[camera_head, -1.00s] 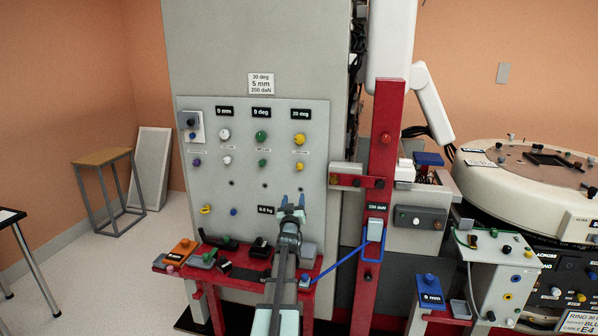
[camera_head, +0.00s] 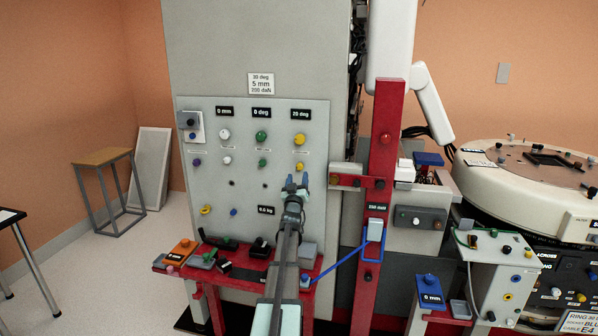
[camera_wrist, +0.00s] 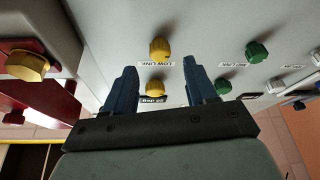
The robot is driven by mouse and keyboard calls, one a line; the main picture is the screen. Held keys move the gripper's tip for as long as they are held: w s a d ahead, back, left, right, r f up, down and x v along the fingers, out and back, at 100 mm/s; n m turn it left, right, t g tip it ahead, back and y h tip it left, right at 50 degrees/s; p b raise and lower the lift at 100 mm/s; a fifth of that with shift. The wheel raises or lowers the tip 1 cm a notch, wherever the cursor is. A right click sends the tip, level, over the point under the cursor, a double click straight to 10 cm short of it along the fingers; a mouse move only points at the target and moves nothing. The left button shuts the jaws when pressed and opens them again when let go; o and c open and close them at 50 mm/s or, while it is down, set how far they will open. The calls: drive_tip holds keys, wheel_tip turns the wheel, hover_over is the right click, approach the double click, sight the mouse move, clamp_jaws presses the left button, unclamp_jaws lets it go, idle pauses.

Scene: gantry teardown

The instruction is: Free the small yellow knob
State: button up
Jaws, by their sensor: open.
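The small yellow knob (camera_head: 299,166) sits on the grey panel, below a bigger yellow knob (camera_head: 299,139) under the "20 deg" display. The wrist view appears upside down; there the small knob (camera_wrist: 160,48) is above its label and the bigger knob (camera_wrist: 155,87) is below it. My gripper (camera_head: 298,179) is open and empty, just below the small knob in the head view. In the wrist view, the small knob appears between and beyond the fingertips (camera_wrist: 158,68). No contact is visible.
Green knobs (camera_head: 262,135) stand left of the yellow column. A red post (camera_head: 386,150) with a bracket and gold knob (camera_wrist: 28,62) stands close on the right. A red shelf (camera_head: 325,262) with loose parts lies below.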

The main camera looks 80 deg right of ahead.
sight(299, 168)
drive_tip(key=x, duration=0.5)
drive_tip(key=shift+d+r, duration=0.1)
drive_tip(key=shift+d, duration=0.05)
clamp_jaws()
idle(0.4)
